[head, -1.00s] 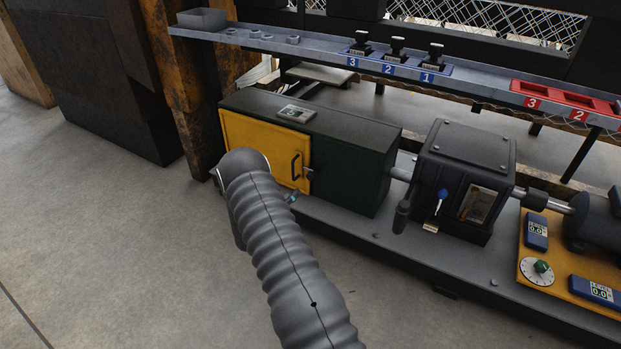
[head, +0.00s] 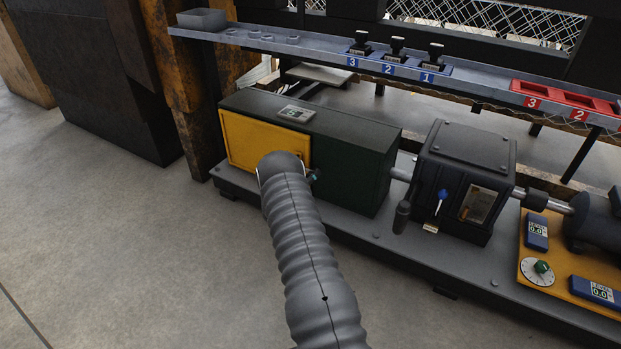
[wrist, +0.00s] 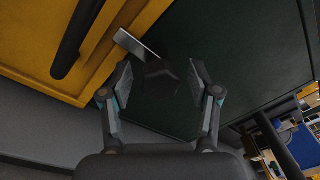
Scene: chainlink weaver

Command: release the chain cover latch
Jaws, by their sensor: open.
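The yellow chain cover (head: 240,138) is closed on the front of a dark green box (head: 352,175). In the wrist view the cover (wrist: 42,72) fills the upper left, with its black bar handle (wrist: 78,38). The latch shows there as a grey metal plate (wrist: 138,46) at the cover's edge, with a dark knob (wrist: 163,78) on the green face. My gripper (wrist: 161,72) is open, its fingers on either side of the knob; I cannot tell whether they touch it. In the head view my arm hides the handle, the latch and most of my gripper (head: 313,176).
To the right stands a black gearbox (head: 466,150) with a blue-tipped lever (head: 442,195). A shelf (head: 320,52) with several black tools in numbered slots runs above. The floor (head: 120,240) in front is clear.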

